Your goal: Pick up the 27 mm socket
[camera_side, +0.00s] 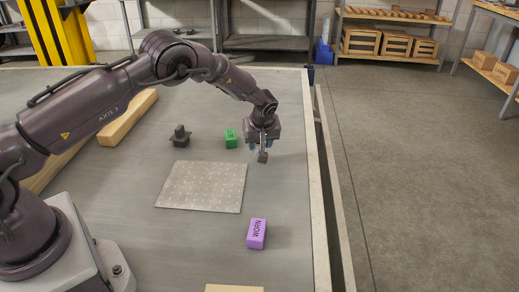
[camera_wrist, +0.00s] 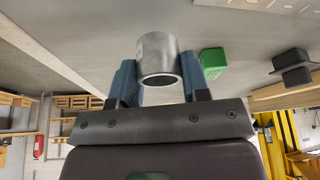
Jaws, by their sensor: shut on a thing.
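The 27 mm socket, a silver-grey metal cylinder (camera_wrist: 158,56), sits between the two blue fingers of my gripper (camera_wrist: 156,80) in the wrist view. The fingers press on it from both sides. In the side view the socket shows as a small grey piece (camera_side: 263,157) under my gripper (camera_side: 263,146). It hangs over the grey table near its right edge, seemingly above the surface, though the exact gap is hard to judge. I cannot read a size mark on it.
A green block (camera_side: 231,138) and a dark stepped piece (camera_side: 180,136) stand left of my gripper. A speckled metal plate (camera_side: 202,186) lies in front, with a purple block marked WORN (camera_side: 257,233) nearer the camera. A wooden beam (camera_side: 128,118) lies at the left.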

